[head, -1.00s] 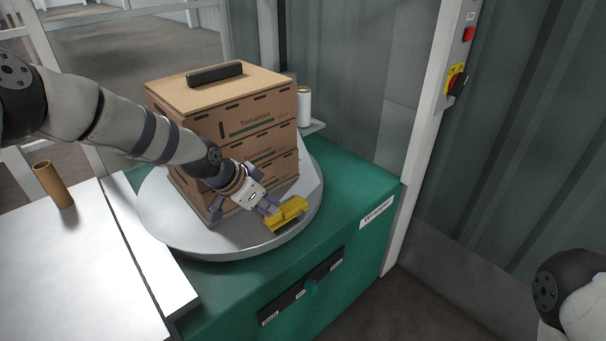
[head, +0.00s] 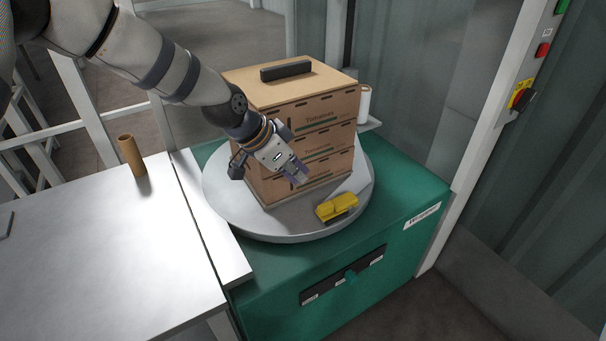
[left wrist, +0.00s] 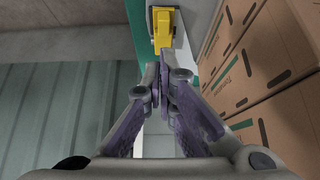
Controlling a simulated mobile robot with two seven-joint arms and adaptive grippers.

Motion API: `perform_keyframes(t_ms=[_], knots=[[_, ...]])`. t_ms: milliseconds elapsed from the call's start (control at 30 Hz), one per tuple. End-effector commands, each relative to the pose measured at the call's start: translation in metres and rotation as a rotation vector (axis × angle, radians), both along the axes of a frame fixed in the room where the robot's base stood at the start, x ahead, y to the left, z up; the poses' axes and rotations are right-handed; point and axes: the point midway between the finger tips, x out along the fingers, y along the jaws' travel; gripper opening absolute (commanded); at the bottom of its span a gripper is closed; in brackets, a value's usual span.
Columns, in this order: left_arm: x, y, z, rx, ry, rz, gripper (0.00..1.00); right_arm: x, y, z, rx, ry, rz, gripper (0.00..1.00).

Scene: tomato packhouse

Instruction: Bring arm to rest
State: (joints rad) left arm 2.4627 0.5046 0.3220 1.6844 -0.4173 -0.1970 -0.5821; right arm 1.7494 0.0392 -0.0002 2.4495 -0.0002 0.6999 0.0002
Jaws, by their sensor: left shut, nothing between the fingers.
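My left arm comes in from the upper left in the head view. Its left gripper (head: 297,174) is shut and empty, in front of the stacked tomato boxes (head: 318,118). In the left wrist view the fingertips (left wrist: 161,72) are together. The yellow tool (head: 337,206) lies on the round grey turntable (head: 225,203), apart from the fingers. It also shows in the left wrist view (left wrist: 163,30), beyond the fingertips. My right gripper is not in view.
The turntable sits on a green machine (head: 390,225) with a front panel. A white table (head: 90,255) with a brown cardboard tube (head: 132,156) stands at the left. A white roll (head: 364,103) is behind the boxes. A post with switches (head: 490,130) rises at the right.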

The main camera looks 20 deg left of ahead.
Motion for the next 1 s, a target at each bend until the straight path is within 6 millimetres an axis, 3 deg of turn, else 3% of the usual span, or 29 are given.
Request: perform_keyframes(t_ms=[367,467,567,600,733,867,900,1000], knots=[[-0.002,-0.001,-0.004,0.0,0.006,0.001,0.0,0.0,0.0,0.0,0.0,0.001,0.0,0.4],[-0.025,-0.011,-0.033,-0.013,0.069,0.023,0.0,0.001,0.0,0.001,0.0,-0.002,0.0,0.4],[-0.082,-0.027,-0.091,-0.031,0.205,0.094,0.0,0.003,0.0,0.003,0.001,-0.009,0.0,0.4],[-0.11,-0.031,-0.114,-0.034,0.264,0.134,0.0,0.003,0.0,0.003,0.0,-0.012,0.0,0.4],[-0.208,-0.035,-0.171,-0.016,0.449,0.277,0.0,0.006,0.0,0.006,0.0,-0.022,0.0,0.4],[-0.321,-0.022,-0.203,0.06,0.621,0.44,0.0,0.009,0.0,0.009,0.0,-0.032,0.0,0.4],[-0.354,-0.015,-0.207,0.093,0.663,0.488,0.0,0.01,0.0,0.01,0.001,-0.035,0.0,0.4],[-0.418,0.003,-0.205,0.174,0.736,0.584,0.0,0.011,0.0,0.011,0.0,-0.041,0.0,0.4]])
